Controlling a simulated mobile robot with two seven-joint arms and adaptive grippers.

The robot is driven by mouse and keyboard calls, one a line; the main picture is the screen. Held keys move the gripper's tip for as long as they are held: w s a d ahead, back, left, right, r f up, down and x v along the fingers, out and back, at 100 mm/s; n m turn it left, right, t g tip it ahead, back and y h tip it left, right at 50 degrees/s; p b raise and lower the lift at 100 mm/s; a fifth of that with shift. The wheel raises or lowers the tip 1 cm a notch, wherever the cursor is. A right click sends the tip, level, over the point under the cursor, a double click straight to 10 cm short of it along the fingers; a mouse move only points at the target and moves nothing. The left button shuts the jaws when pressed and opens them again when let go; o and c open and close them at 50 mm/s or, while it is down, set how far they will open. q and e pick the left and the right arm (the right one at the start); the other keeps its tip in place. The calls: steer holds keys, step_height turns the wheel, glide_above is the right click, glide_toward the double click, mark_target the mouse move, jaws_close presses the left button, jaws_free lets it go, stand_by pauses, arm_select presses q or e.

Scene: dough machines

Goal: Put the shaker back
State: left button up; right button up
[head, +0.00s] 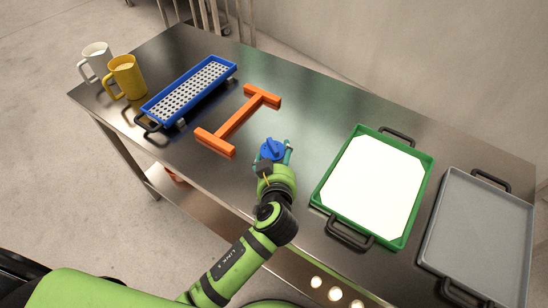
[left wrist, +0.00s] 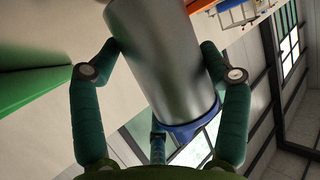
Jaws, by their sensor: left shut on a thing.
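The shaker is a metal cylinder with a blue cap. In the head view its blue cap (head: 271,149) shows at the end of my left arm, over the middle of the steel table. My left gripper (head: 273,158) is shut on it, with teal fingers beside it. My right gripper is not in view.
An orange H-shaped frame (head: 240,119) lies just left of the shaker. Beyond it are a blue tray with a perforated insert (head: 222,77), a yellow mug (head: 125,78) and a white mug (head: 97,60). A green-rimmed tray (head: 421,193) and a grey tray (head: 480,235) are right.

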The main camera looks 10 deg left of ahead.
arm_select(q)
steer(key=shift+w+a+f, duration=0.4)
steer(key=o, duration=1)
steer(key=shift+s, duration=0.15)
steer(key=o, duration=0.3)
steer(key=shift+s+d, duration=0.15)
steer(key=shift+d, duration=0.05)
steer(key=shift+d+r, duration=0.1)
steer(key=shift+r, duration=0.05)
steer(key=shift+s, duration=0.1)
steer(key=b+v, duration=0.2)
steer(key=v, duration=0.9)
steer(key=shift+s+r, duration=0.2)
steer(key=shift+s, duration=0.05)
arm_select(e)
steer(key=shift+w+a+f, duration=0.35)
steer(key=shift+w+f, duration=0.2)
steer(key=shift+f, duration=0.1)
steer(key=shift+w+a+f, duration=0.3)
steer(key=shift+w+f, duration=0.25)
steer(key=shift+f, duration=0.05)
